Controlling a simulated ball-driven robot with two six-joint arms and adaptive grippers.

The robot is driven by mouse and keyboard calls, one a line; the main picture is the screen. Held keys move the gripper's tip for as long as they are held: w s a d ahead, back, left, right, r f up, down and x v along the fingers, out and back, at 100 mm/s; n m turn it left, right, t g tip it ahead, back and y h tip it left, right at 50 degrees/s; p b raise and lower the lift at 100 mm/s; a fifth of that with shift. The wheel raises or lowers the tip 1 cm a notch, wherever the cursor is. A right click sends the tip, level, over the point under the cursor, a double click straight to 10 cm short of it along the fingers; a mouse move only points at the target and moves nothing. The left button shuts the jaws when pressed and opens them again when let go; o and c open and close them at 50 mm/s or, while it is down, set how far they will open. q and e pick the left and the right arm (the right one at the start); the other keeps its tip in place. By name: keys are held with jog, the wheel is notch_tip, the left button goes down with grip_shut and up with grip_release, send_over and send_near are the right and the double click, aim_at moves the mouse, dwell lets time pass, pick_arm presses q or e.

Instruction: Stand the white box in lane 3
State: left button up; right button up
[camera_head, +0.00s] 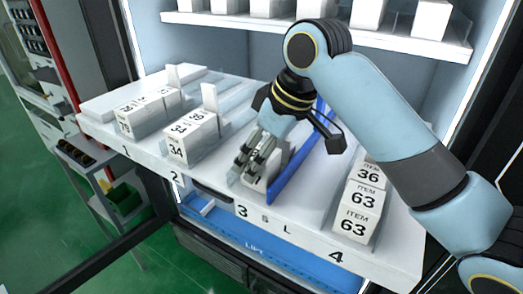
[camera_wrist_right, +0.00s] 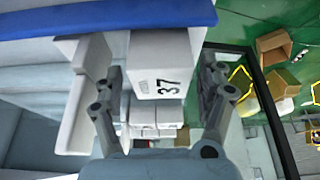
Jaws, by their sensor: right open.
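A white box marked 37 (camera_wrist_right: 157,68) is between the two spread fingers of my right gripper (camera_wrist_right: 160,75) in the right wrist view, with a visible gap on the finger at the right. In the head view my right gripper (camera_head: 256,158) reaches down into lane 3, beside a blue divider (camera_head: 292,165). A white box (camera_head: 258,182) shows there only in part below the fingers; the gripper hides the rest. The lane 3 label (camera_head: 243,211) is on the front edge of the white shelf (camera_head: 290,228). My left gripper is out of view.
Lane 1 holds white boxes (camera_head: 140,117), lane 2 holds boxes marked 34 (camera_head: 188,140), and lane 4 holds boxes marked 63 (camera_head: 357,212). Another stocked shelf (camera_head: 400,42) runs above. A blue tray (camera_head: 235,228) lies below. My right arm covers the space above lane 4.

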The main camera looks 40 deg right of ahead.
jog(key=shift+r, duration=0.2)
jog(key=v, duration=1.1)
jog(key=shift+s+r, duration=0.2)
jog(key=shift+r, duration=0.15)
jog(key=shift+f, duration=0.1)
